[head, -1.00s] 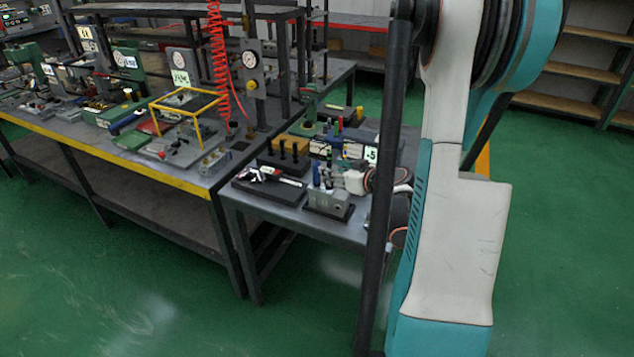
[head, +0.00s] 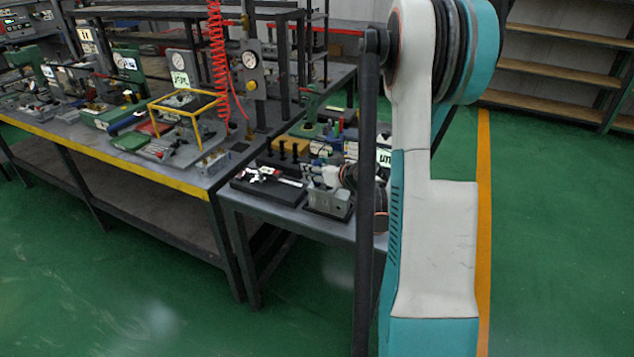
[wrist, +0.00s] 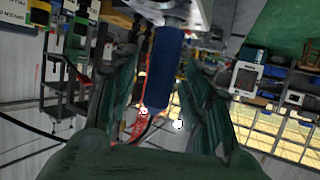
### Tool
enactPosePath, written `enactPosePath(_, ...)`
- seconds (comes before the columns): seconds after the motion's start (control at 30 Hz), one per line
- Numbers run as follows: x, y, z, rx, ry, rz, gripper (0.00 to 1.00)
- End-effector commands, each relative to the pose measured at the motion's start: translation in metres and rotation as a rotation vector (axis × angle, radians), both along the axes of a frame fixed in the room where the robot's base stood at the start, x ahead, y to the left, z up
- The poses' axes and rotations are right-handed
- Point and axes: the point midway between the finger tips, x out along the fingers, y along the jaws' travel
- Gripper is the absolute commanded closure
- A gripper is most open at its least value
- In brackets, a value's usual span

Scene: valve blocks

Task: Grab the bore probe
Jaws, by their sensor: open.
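A dark blue cylinder (wrist: 165,65), which looks like the bore probe's handle, extends from a light grey block (wrist: 178,12) in the wrist view. My gripper (wrist: 160,78) is open, with one green finger on each side of the cylinder and visible gaps on both sides. I cannot tell how deep the cylinder lies between the fingers. In the head view my gripper (head: 318,172) is small, just above a grey block (head: 328,201) on the small table. The blue cylinder is not clear there, and my arm hides part of that area.
A black tray (head: 268,193) with metal parts lies left of the grey block. A long workbench (head: 120,156) with a yellow edge is at left. The green floor at right is clear.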

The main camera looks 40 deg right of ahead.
Motion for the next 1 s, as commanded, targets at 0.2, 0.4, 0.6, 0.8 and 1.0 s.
enactPosePath(0.2,-0.001,0.000,0.001,0.000,0.000,0.000,0.83)
enactPosePath(0.4,-0.001,0.000,0.001,0.001,0.000,0.000,1.00)
enactPosePath(0.6,-0.001,0.000,0.001,0.001,0.000,0.000,1.00)
enactPosePath(0.8,-0.001,0.000,0.011,0.001,0.000,0.000,1.00)
enactPosePath(1.0,-0.001,0.000,0.038,0.001,0.000,0.000,1.00)
